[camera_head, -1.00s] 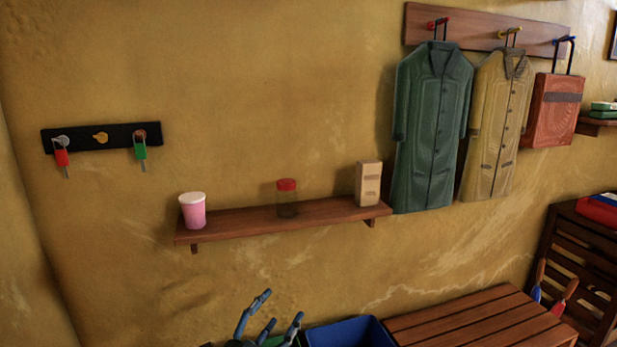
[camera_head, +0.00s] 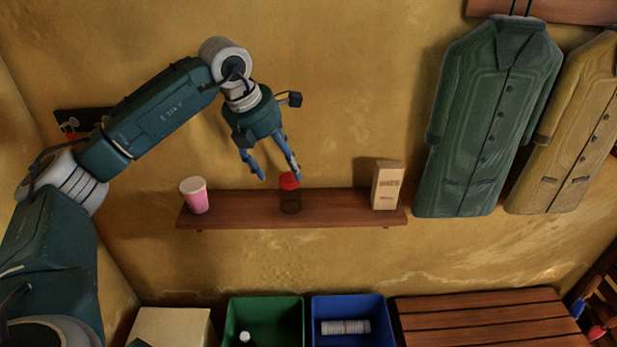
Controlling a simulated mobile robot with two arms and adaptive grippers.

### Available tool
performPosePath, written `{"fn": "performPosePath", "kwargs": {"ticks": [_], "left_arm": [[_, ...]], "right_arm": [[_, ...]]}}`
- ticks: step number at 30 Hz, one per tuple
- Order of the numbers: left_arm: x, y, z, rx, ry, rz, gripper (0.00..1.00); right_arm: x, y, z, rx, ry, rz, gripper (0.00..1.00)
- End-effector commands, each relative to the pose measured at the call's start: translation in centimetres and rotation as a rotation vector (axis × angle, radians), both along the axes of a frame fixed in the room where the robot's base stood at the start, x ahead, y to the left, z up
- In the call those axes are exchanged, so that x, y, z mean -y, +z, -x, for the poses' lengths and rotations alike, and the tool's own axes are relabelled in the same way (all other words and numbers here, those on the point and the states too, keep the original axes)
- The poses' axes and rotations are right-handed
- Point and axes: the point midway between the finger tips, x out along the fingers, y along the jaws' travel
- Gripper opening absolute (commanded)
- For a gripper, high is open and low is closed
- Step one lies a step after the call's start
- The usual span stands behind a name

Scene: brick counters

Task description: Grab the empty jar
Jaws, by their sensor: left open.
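The jar (camera_head: 290,202) is clear with a red lid (camera_head: 289,181) and stands upright on the wooden wall shelf (camera_head: 335,207), near its middle. It looks empty through the dark glass. My left gripper (camera_head: 279,177) is open, its blue fingers pointing down just above and left of the jar. The right fingertip overlaps the lid's top edge in the picture; I cannot tell if they touch. My right gripper does not show.
A pink cup (camera_head: 195,197) stands left of the jar and a tan carton (camera_head: 386,186) right of it. Below are a green bin (camera_head: 264,308), a blue bin (camera_head: 349,303) holding a can, and a slatted bench (camera_head: 480,313). A green coat (camera_head: 490,120) hangs at right.

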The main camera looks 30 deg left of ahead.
Motion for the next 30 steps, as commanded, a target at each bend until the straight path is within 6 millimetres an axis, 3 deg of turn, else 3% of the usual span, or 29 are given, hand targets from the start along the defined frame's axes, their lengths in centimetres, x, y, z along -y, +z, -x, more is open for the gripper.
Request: {"fn": "performPosePath", "kwargs": {"ticks": [7, 13, 21, 30], "left_arm": [[0.3, -3.6, -1.3, -0.007, 0.001, 0.0, 0.68], [0.5, -5.1, -1.8, -0.004, -0.001, -0.001, 0.68], [0.8, -8.6, -2.6, -0.005, -0.002, 0.001, 0.68], [0.9, -10.0, -3.1, -0.001, -0.003, 0.001, 0.68]], "right_arm": [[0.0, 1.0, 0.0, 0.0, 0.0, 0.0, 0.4], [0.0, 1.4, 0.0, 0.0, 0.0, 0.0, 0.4], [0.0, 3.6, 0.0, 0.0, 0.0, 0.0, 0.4], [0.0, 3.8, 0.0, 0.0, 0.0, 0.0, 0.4]]}}
